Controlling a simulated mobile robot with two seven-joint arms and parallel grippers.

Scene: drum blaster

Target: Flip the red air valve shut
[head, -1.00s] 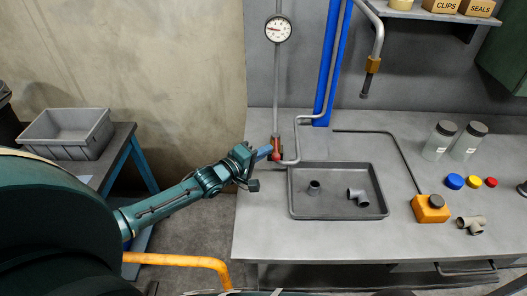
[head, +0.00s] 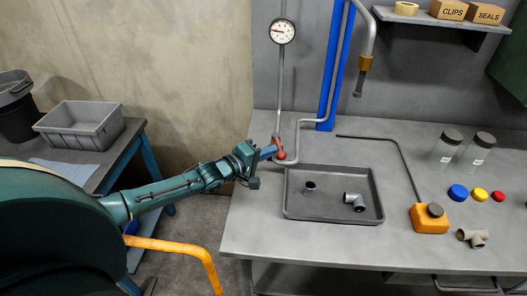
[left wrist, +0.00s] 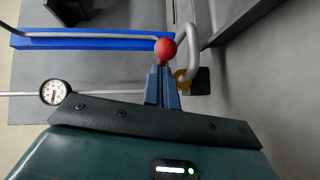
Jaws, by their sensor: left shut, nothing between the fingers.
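The red air valve (head: 281,150) sits on the grey pipe at the back left corner of the workbench, below the gauge. In the left wrist view a round red knob (left wrist: 166,50), apparently the end of its handle, shows just beyond my fingertips. My left gripper (head: 270,152) is shut and empty, with its blue fingers right beside the valve. In the left wrist view the closed fingers (left wrist: 161,72) point at the knob; I cannot tell whether they touch it. Part of the valve is hidden behind the fingers. My right gripper is not in view.
A round gauge (head: 282,31) hangs above the valve, with a blue post (head: 326,112) to its right. A dark tray (head: 374,215) with two pipe fittings lies right of the gripper. An orange box (head: 428,224) with a dark button stands further right. A grey bin (head: 82,139) is at left.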

